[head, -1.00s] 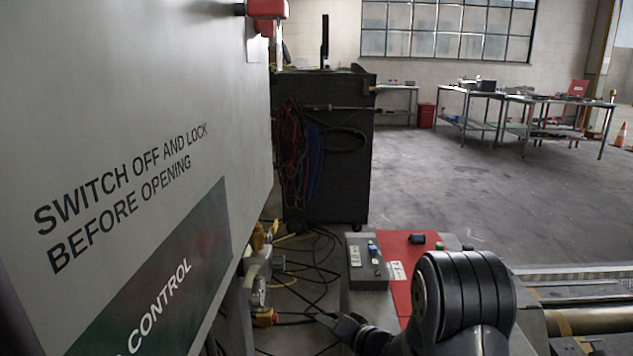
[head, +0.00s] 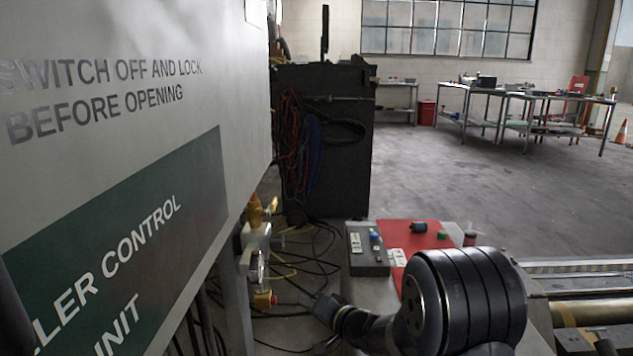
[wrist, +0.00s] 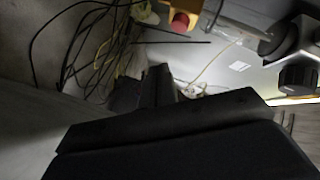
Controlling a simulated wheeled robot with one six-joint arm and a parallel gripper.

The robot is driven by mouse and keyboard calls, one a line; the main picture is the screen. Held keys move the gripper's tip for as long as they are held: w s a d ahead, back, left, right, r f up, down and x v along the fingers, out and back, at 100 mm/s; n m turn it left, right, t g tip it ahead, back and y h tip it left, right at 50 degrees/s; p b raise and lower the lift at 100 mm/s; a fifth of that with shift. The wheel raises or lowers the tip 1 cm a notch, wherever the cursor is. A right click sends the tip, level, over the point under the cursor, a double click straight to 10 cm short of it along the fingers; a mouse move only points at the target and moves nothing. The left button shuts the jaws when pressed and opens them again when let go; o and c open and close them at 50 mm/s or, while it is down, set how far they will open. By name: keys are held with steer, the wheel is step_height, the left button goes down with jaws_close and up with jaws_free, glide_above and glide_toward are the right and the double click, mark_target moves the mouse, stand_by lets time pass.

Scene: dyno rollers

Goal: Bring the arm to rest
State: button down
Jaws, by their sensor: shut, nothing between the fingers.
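My arm reaches in from the bottom of the head view, its dark elbow at the lower right. My gripper (head: 318,303) is small there, left of the grey control box and above the floor cables. In the wrist view my gripper's dark fingers (wrist: 155,85) are together with nothing between them. The dark gripper body hides the lower part of that view.
The grey control unit cabinet (head: 120,190) fills the left, with yellow fittings (head: 256,212) at its edge. A grey button box (head: 367,262) and red mat (head: 398,275) lie on a bench beside my arm. Black cables (head: 315,260) cover the floor. Rollers (head: 595,312) are at right.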

steer(key=p, duration=0.3)
steer(key=shift+a+r+p, duration=0.1)
steer(key=shift+r+p, duration=0.15)
steer(key=shift+p, duration=0.15)
steer(key=p, duration=0.4)
steer(key=shift+a, duration=0.1)
